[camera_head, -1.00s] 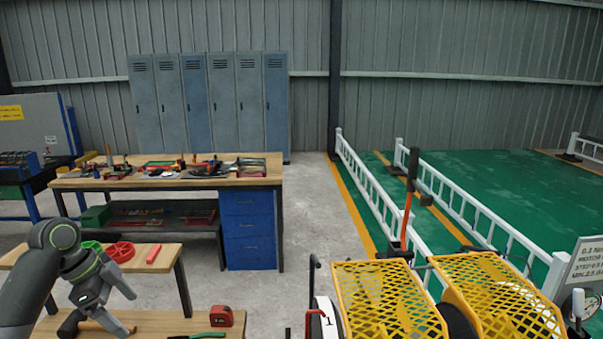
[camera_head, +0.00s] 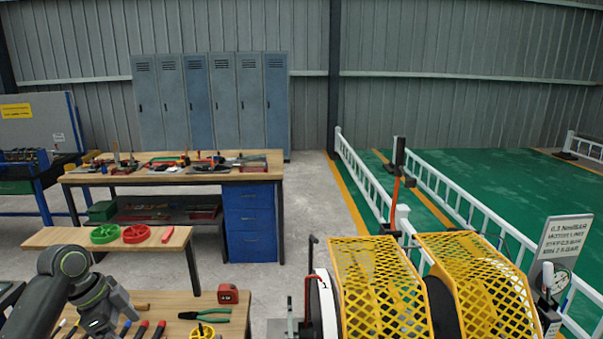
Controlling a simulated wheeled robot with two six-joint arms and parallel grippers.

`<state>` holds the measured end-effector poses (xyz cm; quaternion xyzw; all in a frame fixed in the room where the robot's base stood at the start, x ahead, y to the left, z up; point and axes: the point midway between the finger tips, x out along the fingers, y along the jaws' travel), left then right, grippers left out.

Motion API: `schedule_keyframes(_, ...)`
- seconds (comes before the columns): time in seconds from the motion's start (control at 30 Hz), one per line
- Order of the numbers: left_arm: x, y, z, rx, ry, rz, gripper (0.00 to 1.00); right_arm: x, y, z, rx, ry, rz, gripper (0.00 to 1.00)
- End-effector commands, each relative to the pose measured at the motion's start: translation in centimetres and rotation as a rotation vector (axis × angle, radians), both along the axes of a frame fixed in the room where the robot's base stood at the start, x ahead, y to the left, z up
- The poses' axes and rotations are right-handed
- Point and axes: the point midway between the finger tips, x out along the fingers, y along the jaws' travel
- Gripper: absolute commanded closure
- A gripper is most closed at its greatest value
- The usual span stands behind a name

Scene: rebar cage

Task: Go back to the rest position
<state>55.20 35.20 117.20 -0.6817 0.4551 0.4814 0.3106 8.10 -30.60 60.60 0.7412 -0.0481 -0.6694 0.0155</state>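My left arm comes in from the lower left, dark grey with a green ring at the wrist. My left gripper (camera_head: 108,318) is low over the near wooden table (camera_head: 262,300), close to the bottom edge of the picture. Its fingertips are not clear enough to show whether they are apart, and I see nothing plainly held in it. Several hand tools lie close by, among them red-handled ones (camera_head: 141,328). My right arm and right gripper are not in view.
Green-handled pliers (camera_head: 205,314), a red tape measure (camera_head: 228,294) and a yellow round item (camera_head: 203,330) lie on the near table. Yellow mesh guards (camera_head: 380,290) stand right.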

Motion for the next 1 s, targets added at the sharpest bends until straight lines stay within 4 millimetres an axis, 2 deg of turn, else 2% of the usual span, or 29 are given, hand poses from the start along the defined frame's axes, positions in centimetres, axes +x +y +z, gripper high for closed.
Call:
schedule_keyframes(0.2,-2.4,-1.1,-4.7,0.032,0.027,0.09,0.15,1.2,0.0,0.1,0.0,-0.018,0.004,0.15)
schedule_keyframes(0.37,-5.3,-2.2,-8.9,0.059,0.043,0.19,0.15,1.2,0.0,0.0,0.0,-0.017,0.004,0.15)
schedule_keyframes(0.5,-9.6,-3.6,-13.2,0.085,0.052,0.332,0.15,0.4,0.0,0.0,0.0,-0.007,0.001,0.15)
schedule_keyframes(0.6,-13.1,-4.5,-15.6,0.097,0.047,0.455,0.15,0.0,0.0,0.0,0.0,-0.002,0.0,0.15)
schedule_keyframes(0.8,-20.3,-5.7,-18.0,0.111,0.022,0.727,0.15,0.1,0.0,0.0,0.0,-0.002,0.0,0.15)
schedule_keyframes(1.0,-25.7,-5.8,-17.9,0.123,-0.012,0.959,0.15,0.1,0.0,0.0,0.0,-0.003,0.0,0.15)
